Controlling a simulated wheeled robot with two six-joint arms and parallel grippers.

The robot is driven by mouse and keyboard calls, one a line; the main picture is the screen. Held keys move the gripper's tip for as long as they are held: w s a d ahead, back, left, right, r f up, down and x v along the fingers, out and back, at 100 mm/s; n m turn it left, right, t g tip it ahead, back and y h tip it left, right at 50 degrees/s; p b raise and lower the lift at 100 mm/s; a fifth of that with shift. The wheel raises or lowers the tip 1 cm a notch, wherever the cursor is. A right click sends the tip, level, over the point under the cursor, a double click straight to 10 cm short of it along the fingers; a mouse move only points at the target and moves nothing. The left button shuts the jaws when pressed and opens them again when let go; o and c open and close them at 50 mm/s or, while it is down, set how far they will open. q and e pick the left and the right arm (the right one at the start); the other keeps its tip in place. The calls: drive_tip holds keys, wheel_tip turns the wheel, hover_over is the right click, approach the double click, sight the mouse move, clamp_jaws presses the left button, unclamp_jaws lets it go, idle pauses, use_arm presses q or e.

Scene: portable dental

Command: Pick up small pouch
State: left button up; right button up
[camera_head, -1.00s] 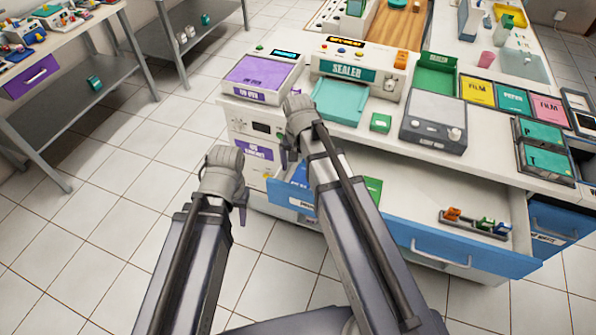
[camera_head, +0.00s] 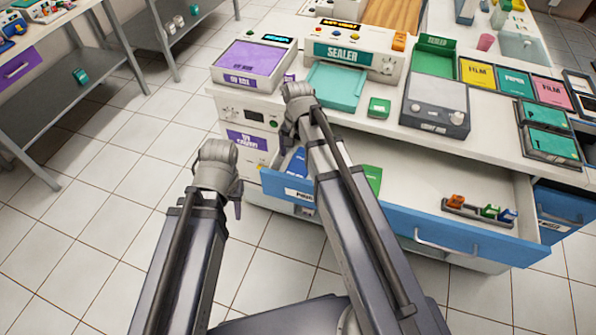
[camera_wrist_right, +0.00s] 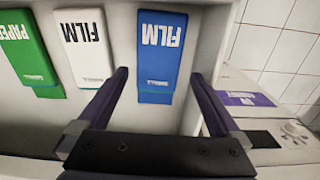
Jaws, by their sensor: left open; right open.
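In the right wrist view, a blue FILM pouch (camera_wrist_right: 160,55), a white FILM pouch (camera_wrist_right: 86,45) and a green PAPER pouch (camera_wrist_right: 27,50) lie side by side in the open drawer. Which one is the small pouch I cannot tell. My right gripper (camera_wrist_right: 160,75) is open and empty, its fingers on either side of the blue pouch's lower part in the picture. In the head view the blue pouch (camera_head: 296,161) and green pouch (camera_head: 373,178) show beside my right arm, which hides the white one. My left gripper (camera_head: 237,205) hangs open in front of the drawer, left of it.
The open blue-fronted drawer (camera_head: 455,236) also holds a small rack (camera_head: 476,211) of coloured clips. Above it, the counter carries a sealer (camera_head: 343,55), a teal tray (camera_head: 335,86) and a grey scale-like device (camera_head: 436,100). Clear tiled floor lies to the left.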

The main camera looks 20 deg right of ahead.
sight(298, 168)
drive_tip(key=shift+s+f+b, duration=0.2)
drive_tip(key=shift+f+b, duration=2.4)
drive_tip(key=shift+f, duration=0.05)
drive_tip(key=shift+r, duration=0.1)
drive_tip(key=shift+c, duration=0.2)
drive_tip(key=c, duration=1.1)
drive_tip(key=shift+r, duration=0.1)
